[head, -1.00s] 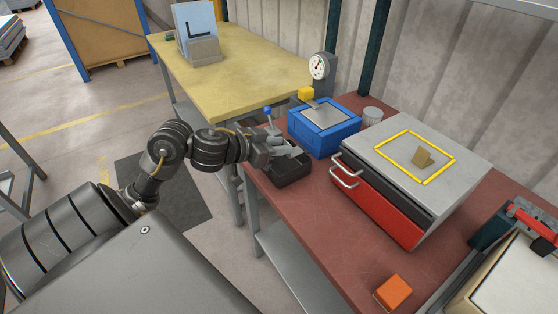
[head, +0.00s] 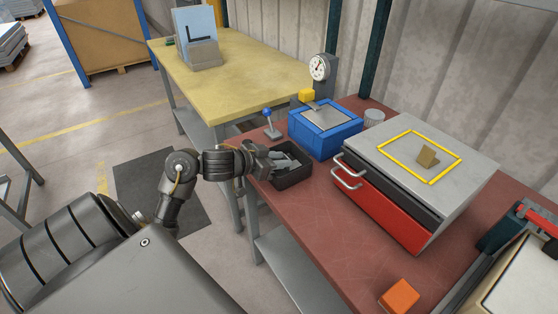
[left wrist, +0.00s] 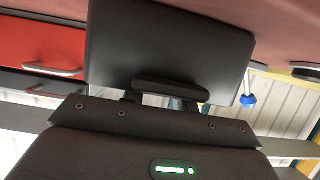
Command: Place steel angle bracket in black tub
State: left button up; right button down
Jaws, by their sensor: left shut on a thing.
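The black tub (head: 294,179) stands on the red bench, left of the drawer unit. In the left wrist view a broad dark panel, seemingly the tub's outer wall (left wrist: 170,35), fills the upper middle. My left gripper (head: 279,160) is at the tub's left side, its fingertips over the opening. My right gripper is in neither view.
The red drawer unit (head: 375,205) stands right of the tub, with a tan angular piece (head: 427,158) inside its yellow outline. A blue box (head: 325,135) and blue-knobbed lever (head: 270,124) stand behind the tub. An orange block (head: 400,296) lies in front.

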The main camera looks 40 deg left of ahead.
pick_arm(q)
jog(key=o, duration=0.5)
jog(key=shift+f, duration=0.15)
jog(key=o, duration=0.5)
jog(key=shift+r, duration=0.3)
jog(key=shift+s+a, duration=0.2)
jog(key=shift+s, duration=0.15)
jog(key=v, duration=1.1)
jog(key=shift+s+d+r+p, duration=0.1)
jog(key=shift+p, duration=0.3)
